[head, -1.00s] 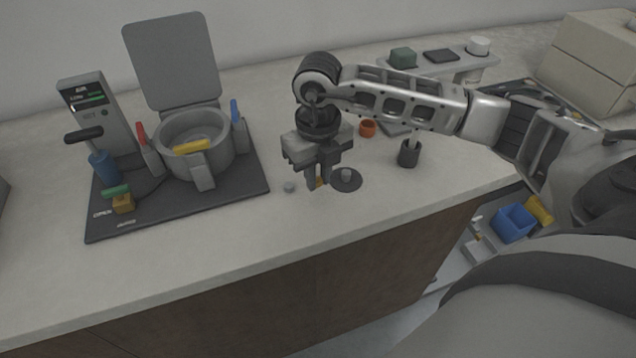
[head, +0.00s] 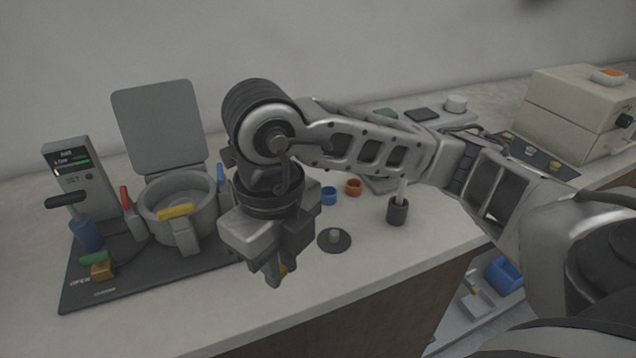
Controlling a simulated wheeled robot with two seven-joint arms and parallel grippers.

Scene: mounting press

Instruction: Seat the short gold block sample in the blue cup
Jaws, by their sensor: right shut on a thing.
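The short gold block (head: 284,269) shows as a small gold patch between the fingers of my right gripper (head: 277,277). The gripper is shut on it and points down, held above the counter near its front edge. The fingers hide most of the block. The blue cup (head: 329,195) is a small blue ring standing on the counter, behind and to the right of the gripper. It is apart from the gripper, and its top looks open. My left gripper is not in view.
An orange cup (head: 353,187) stands beside the blue one. The mounting press (head: 177,207) with raised lid stands left on a black mat. A beige box (head: 580,110) is at the right.

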